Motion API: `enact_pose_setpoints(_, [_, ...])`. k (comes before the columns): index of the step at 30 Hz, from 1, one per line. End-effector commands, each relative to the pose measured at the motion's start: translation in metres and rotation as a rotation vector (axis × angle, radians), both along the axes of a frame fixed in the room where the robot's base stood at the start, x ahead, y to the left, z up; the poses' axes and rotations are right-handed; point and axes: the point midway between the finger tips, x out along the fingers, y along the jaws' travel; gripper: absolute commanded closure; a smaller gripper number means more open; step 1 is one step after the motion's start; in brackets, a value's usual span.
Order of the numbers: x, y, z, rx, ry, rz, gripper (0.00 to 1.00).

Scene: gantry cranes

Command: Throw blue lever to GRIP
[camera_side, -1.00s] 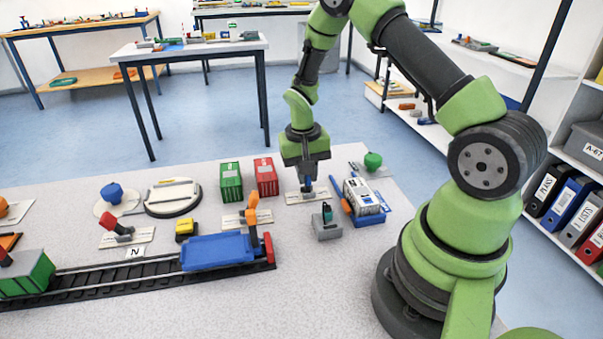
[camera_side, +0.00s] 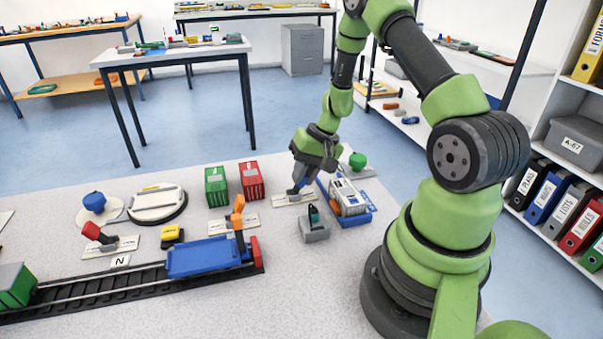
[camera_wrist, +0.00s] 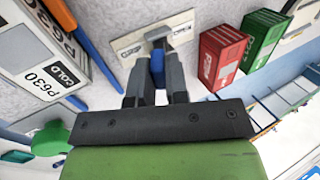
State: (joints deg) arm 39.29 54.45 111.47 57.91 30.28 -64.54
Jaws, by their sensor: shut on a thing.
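The blue lever (camera_wrist: 158,66) shows between my fingers in the wrist view, rising from a grey base on a pale label plate (camera_wrist: 122,45). The plate has a word printed at each end, too small to read surely. In the side view the plate (camera_side: 281,201) lies on the table in front of the red container, and my fingers hide the lever. My gripper (camera_side: 293,191) is tilted, its fingertips low over the plate and pointing down-left. It is shut on the blue lever, one finger on each side, also in the wrist view (camera_wrist: 157,75).
A red container (camera_side: 251,181) and a green container (camera_side: 216,187) stand left of the plate. A white P630 container (camera_side: 347,196) in a blue tray is close on the right. An orange lever (camera_side: 238,212) is farther left.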

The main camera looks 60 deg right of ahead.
Motion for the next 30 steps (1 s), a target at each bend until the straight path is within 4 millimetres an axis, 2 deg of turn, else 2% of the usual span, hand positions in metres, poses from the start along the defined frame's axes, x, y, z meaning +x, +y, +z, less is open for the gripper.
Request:
enact_pose_setpoints(19, [-0.0027, -0.0008, -0.0018, 0.026, -0.020, 0.003, 1.00])
enact_pose_setpoints(20, [-0.0028, -0.0008, -0.0019, 0.026, -0.020, 0.003, 0.78])
enact_pose_setpoints(22, [-0.0027, -0.0008, -0.0019, 0.026, -0.021, 0.003, 0.62])
enact_pose_setpoints(23, [-0.0025, -0.0008, -0.0018, 0.026, -0.021, 0.003, 0.60])
enact_pose_setpoints(30, [-0.0019, -0.0009, -0.0011, 0.026, -0.022, 0.002, 0.60])
